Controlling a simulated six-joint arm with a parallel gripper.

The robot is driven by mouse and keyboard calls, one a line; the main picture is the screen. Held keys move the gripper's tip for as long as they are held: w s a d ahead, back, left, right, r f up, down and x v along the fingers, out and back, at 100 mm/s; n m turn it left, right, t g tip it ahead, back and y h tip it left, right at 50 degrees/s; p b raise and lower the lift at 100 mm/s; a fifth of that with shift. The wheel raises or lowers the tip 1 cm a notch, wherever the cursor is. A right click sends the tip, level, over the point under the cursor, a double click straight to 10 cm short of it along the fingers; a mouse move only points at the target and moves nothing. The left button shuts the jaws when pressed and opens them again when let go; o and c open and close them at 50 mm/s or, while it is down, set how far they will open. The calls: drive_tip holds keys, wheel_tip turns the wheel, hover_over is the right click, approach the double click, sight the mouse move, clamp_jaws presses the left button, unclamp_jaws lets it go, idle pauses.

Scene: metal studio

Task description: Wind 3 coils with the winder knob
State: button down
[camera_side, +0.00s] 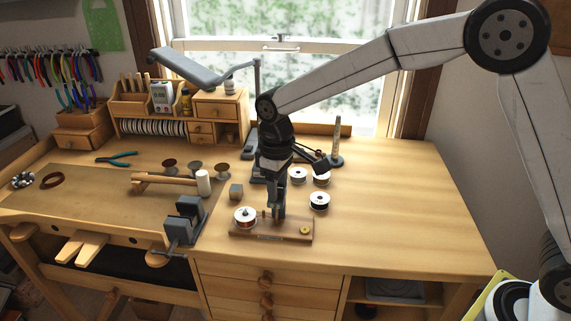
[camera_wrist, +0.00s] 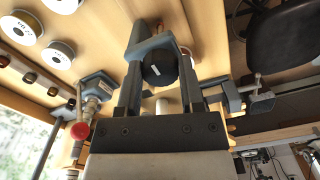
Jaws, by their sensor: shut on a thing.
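The winder is a wooden board (camera_side: 272,237) near the bench's front edge. A white-rimmed spool (camera_side: 245,224) sits at its left end and a small brass disc (camera_side: 305,230) at its right end. My gripper (camera_side: 278,213) points down over the middle of the board. In the wrist view, the dark round winder knob (camera_wrist: 161,70) with a white mark sits between my fingers, and they are shut on it. In the side view my fingers hide the knob. How many turns are wound cannot be told.
Several white-rimmed spools stand behind the winder, one at its right rear (camera_side: 319,201). A dark post (camera_side: 336,145) stands farther back. The bench on the right is clear.

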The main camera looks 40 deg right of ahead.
drive_tip(key=shift+a+m, duration=0.1)
drive_tip(key=shift+m, duration=2.7)
drive_tip(key=shift+c, duration=1.1)
unclamp_jaws()
drive_tip(key=shift+r, duration=0.1)
drive_tip(key=shift+r, duration=3.85)
